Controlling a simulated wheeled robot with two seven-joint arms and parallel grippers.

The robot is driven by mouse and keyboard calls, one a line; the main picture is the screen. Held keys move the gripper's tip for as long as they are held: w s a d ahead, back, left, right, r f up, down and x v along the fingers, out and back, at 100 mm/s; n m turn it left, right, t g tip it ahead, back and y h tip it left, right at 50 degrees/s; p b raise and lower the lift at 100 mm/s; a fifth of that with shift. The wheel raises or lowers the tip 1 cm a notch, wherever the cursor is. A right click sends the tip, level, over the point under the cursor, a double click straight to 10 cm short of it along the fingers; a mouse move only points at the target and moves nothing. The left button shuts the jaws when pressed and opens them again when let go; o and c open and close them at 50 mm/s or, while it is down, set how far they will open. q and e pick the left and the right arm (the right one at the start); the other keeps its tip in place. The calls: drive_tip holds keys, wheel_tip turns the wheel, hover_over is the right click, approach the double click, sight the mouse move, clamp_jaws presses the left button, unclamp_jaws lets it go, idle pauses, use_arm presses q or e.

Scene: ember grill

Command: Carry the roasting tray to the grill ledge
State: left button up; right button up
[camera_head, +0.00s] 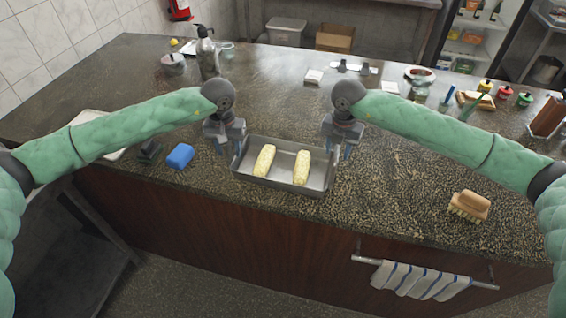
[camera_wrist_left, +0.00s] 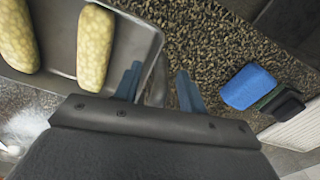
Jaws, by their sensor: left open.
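The grey metal roasting tray (camera_head: 283,190) stands on the counter near its front edge. Two pale yellow corn cobs (camera_head: 264,160) (camera_head: 302,167) lie in it. My left gripper (camera_head: 226,147) is open at the tray's left end. In the left wrist view the tray's side wall (camera_wrist_left: 155,62) runs between the two blue fingers (camera_wrist_left: 158,86); I cannot tell whether they touch it. My right gripper (camera_head: 339,150) is at the tray's right end, its two blue fingers apart. I cannot make out which surface is the grill ledge.
A blue sponge (camera_head: 180,156) lies left of the tray, beside a light board (camera_head: 92,122). A bottle (camera_head: 207,52) and small items stand farther back. A striped towel (camera_head: 420,281) hangs on the front rail. The counter behind the tray is mostly clear.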

use_arm(q)
drive_tip(key=shift+f, duration=0.9)
use_arm(e)
drive_tip(key=shift+f, duration=0.95)
use_arm(q)
clamp_jaws()
use_arm(e)
drive_tip(key=shift+d, duration=0.1)
clamp_jaws()
use_arm(q)
drive_tip(key=shift+r, duration=0.1)
